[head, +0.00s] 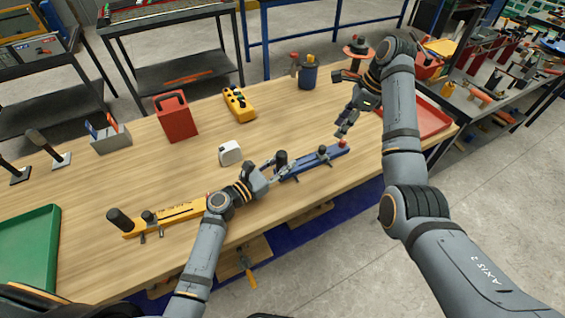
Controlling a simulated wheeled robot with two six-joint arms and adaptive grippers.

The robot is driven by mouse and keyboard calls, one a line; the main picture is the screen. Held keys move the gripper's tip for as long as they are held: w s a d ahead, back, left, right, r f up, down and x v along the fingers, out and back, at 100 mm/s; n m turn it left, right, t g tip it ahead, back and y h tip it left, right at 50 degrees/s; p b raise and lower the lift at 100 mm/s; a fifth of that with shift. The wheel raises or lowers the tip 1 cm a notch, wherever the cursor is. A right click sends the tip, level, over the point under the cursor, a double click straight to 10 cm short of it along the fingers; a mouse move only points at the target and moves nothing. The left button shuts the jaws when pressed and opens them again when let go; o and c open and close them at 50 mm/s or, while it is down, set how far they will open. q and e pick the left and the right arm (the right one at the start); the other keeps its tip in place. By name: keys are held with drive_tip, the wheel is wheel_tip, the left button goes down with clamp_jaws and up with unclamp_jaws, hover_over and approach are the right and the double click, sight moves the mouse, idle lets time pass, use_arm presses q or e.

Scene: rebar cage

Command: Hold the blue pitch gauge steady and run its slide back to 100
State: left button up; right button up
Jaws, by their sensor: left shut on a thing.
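The blue pitch gauge (303,168) lies on the wooden workbench, right of centre. It has a black upright handle at its left end, a slide with a dark knob (322,150) partway along, and a red piece (343,142) at its right end. My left gripper (276,172) is at the gauge's left end, shut on it near the handle, and partly hides that end. My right gripper (342,132) points down just above the red end; its finger gap is too small to tell. The scale marks cannot be read.
A yellow gauge (180,213) lies to the left. A white block (230,153), yellow device (239,103), red case (176,117) and blue pot (308,76) stand behind. A red tray (425,117) is at the right and a green tray (30,250) at the left.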

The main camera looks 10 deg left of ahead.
use_arm(q)
clamp_jaws()
use_arm(e)
drive_tip(key=shift+o, duration=0.5)
